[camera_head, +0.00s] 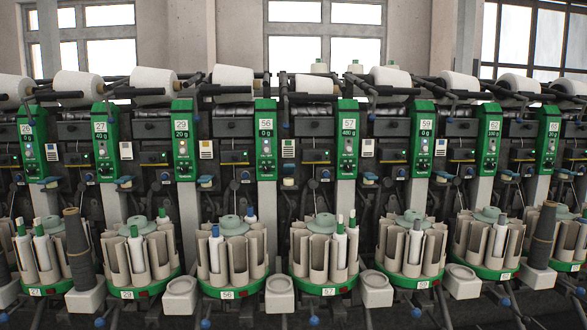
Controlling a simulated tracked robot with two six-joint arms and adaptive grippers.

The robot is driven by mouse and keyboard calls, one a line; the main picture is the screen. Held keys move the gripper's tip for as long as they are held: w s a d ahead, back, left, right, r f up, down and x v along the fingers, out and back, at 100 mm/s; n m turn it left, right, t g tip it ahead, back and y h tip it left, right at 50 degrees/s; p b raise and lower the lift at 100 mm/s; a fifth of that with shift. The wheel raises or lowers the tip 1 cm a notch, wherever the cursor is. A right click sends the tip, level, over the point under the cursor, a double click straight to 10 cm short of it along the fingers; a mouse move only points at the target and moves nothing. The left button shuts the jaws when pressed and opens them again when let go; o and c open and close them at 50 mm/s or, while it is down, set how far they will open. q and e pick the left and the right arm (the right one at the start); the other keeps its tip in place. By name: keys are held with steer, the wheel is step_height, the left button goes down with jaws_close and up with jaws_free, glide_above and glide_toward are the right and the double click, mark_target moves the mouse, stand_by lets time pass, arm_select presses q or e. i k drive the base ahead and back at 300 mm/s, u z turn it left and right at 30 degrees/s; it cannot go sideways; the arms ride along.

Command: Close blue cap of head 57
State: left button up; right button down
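Head 57 stands near the middle of the machine. Its green control panel (347,140) reads 57 and 480 g. Below it is a round bobbin magazine (325,292) labelled 57, with beige pockets and a few light bobbins at its right side. A small blue part (325,174) sits on a stem above the magazine. A pale, cap-like part (287,183) is to its left, and a flat blue part (370,177) is right of the panel. I cannot tell for sure which is the blue cap or whether it is open. Neither gripper shows.
Heads 56 (265,140) and 59 (423,140) flank it closely. Black rods and white yarn cones (314,84) run above. Light square cups (375,289) stand between the magazines. Dark tall bobbins (80,250) stand at far left and right.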

mark_target(288, 170)
steer(key=u, duration=0.6)
steer(key=i, duration=1.15)
steer(key=z, duration=0.6)
